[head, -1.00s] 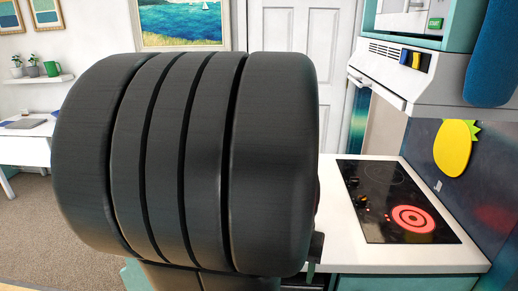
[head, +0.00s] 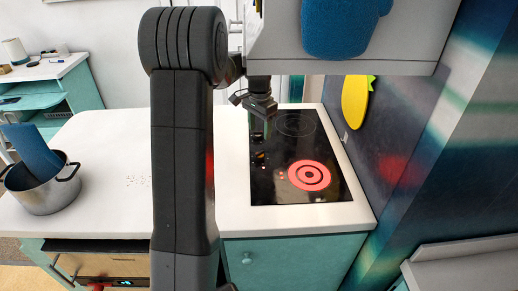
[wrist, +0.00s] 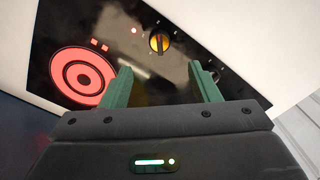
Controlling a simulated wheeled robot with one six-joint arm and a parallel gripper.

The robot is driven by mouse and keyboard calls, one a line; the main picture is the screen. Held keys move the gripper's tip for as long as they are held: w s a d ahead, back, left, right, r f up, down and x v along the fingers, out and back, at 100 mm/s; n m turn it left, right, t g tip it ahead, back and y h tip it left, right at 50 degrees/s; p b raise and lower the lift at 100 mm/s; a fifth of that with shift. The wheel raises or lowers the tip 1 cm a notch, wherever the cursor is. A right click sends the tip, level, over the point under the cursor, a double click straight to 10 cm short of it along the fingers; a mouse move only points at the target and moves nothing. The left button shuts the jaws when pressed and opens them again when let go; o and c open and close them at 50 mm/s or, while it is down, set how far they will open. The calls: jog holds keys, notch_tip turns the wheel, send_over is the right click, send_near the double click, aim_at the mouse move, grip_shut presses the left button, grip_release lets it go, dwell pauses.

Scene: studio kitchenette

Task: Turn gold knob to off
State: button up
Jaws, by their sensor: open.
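The gold knob (wrist: 160,42) is a round dial with a dark grip bar, on the black cooktop (head: 275,187). In the wrist view it sits just beyond my open fingertips, near the middle top. In the head view the knob (head: 260,157) is small, on the left side of the cooktop. My gripper (wrist: 163,78) has two green fingers spread apart with nothing between them. In the head view my gripper (head: 262,112) hangs over the cooktop's far left part. The front burner (head: 309,175) glows red; it also glows in the wrist view (wrist: 83,76).
A second, black knob (wrist: 200,75) is partly behind my right finger. A blue mitt (head: 335,28) hangs from the hood above the cooktop. A pot (head: 45,195) stands on the white counter (head: 110,150) at left. A yellow pineapple (head: 355,100) is on the right wall.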

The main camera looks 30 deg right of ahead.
aim_at(260, 152)
notch_tip(260, 152, down, 10)
jog(key=shift+f+p, duration=0.15)
jog(key=shift+p, duration=0.4)
jog(key=c, duration=1)
